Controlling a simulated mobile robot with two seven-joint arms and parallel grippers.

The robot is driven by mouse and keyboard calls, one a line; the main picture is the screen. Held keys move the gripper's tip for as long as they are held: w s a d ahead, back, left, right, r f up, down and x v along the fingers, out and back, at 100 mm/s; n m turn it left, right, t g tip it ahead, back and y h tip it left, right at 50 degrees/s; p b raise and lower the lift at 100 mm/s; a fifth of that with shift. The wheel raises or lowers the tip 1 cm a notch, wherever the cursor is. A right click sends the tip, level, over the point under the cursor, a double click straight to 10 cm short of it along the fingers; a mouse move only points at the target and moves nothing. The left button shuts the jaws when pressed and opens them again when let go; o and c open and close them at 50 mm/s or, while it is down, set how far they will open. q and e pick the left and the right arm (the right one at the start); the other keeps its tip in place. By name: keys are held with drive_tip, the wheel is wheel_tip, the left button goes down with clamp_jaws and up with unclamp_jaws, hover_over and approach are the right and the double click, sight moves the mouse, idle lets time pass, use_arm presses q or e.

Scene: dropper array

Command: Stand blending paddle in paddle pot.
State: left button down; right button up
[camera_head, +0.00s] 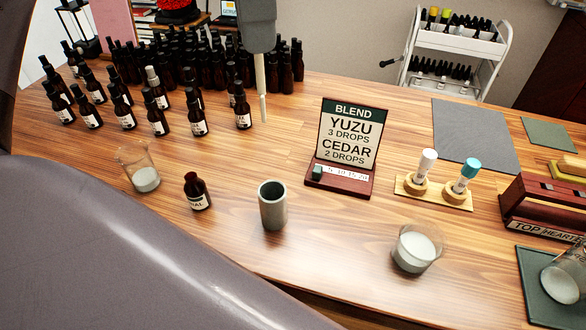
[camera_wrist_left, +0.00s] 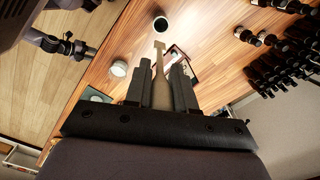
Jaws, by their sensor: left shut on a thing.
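The blending paddle is a thin beige stick (camera_head: 261,85) with a flattened lower end. It hangs roughly upright from my left gripper (camera_head: 260,53), which is shut on its upper part. In the head view its lower end appears above and slightly left of the paddle pot, apart from it. The paddle pot is a grey open cylinder (camera_head: 272,212) standing upright on the wooden table. In the left wrist view the paddle (camera_wrist_left: 158,68) runs forward from between the fingers (camera_wrist_left: 158,82), and the dark mouth of the pot (camera_wrist_left: 161,24) lies beyond its tip.
A small brown bottle (camera_head: 197,191) and a beaker (camera_head: 146,178) stand left of the pot. A blend sign (camera_head: 348,135) stands right, with another beaker (camera_head: 416,247) and a dropper stand (camera_head: 433,193). Many dark bottles (camera_head: 198,116) crowd the back left.

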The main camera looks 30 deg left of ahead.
sight(263, 91)
use_arm(q)
drive_tip(key=shift+w+f, duration=0.1)
drive_tip(key=shift+w, duration=0.15)
wheel_tip(263, 91, down, 8)
drive_tip(key=b, duration=0.3)
drive_tip(key=shift+s+f, duration=0.1)
wheel_tip(263, 91, down, 12)
drive_tip(key=shift+r, duration=0.25)
drive_tip(key=shift+f, duration=0.2)
drive_tip(key=c, duration=0.9)
unclamp_jaws()
drive_tip(key=shift+c, duration=0.2)
drive_tip(key=shift+r, duration=0.2)
